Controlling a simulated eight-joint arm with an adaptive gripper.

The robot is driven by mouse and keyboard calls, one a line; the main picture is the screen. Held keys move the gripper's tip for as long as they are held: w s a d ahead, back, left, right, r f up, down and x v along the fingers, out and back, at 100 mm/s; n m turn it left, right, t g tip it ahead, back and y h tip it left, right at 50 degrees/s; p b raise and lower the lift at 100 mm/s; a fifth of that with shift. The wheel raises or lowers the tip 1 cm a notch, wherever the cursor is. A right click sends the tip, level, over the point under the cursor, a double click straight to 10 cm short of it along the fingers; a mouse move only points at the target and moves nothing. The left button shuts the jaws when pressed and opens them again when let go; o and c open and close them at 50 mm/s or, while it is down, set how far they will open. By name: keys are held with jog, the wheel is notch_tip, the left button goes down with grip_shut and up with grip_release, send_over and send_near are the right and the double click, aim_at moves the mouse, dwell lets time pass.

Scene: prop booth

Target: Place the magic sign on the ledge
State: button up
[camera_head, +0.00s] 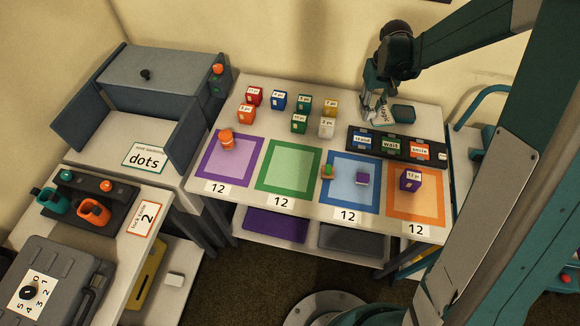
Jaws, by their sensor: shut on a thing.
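My gripper (374,112) is at the back right of the table, pointing down and shut on a small white sign (382,118). The sign is tilted, with dark lettering too small and angled to read surely. The gripper's fingers hide part of it. A black rack (352,146) lies just in front of the gripper. It bears a blue card, a green card reading "wait" (391,145) and an orange card reading "smile" (420,151). I cannot tell which surface is the ledge.
Several numbered cubes (278,100) stand left of the gripper. Purple, green, blue and orange squares (288,165) line the table's front, some bearing small objects. The wall is close behind.

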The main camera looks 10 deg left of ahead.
jog(key=s+a+r+n, duration=0.2)
jog(key=s+a+n, duration=0.5)
jog(key=s+a, duration=0.6)
jog(key=r+n, duration=0.1)
jog(key=n, duration=0.6)
send_over(288, 177)
jog(key=shift+w+a+p, duration=0.1)
jog(key=shift+p, duration=0.3)
jog(key=shift+f+b, duration=0.45)
jog(key=shift+f, duration=2.5)
jog(key=shift+f+b, duration=0.4)
jog(key=shift+f, duration=1.7)
jog(key=shift+f, duration=0.1)
